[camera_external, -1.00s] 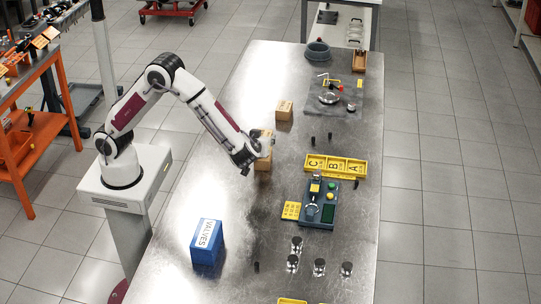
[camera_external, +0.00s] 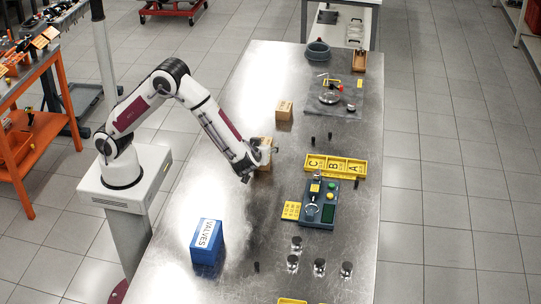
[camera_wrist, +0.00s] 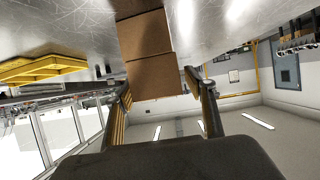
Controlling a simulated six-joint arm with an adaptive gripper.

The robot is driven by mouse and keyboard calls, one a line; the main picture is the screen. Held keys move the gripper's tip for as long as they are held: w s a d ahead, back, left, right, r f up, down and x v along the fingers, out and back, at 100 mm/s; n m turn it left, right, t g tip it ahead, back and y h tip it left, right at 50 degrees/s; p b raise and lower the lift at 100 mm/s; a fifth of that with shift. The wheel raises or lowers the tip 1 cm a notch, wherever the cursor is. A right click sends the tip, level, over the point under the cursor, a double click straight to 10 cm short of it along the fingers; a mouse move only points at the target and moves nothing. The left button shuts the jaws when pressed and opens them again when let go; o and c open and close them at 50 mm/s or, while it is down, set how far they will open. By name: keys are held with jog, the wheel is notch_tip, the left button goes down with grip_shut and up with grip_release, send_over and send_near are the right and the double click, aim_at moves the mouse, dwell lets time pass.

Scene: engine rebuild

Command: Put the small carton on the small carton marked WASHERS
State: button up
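Two small brown cartons stand one above the other in the wrist view, the upper carton (camera_wrist: 152,72) nearer me and the lower carton (camera_wrist: 145,35) beyond it on the metal table. Their faces meet along a thin seam. In the external view the pair (camera_external: 265,164) stands mid-table, partly behind my gripper (camera_external: 262,150). Another small carton (camera_external: 284,110) stands apart, farther back. No WASHERS label is readable.
A blue VALVES box (camera_external: 207,243) stands at the front left. A yellow tray lettered C, B, A (camera_external: 336,166) and a blue fixture (camera_external: 320,203) are to the right. Several metal pistons (camera_external: 319,267) stand at the front. Table left of the cartons is clear.

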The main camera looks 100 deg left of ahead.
jog(key=shift+r, duration=0.1)
jog(key=shift+d+r, duration=0.45)
jog(key=shift+d, duration=0.3)
jog(key=v, duration=1)
jog(key=shift+d, duration=0.15)
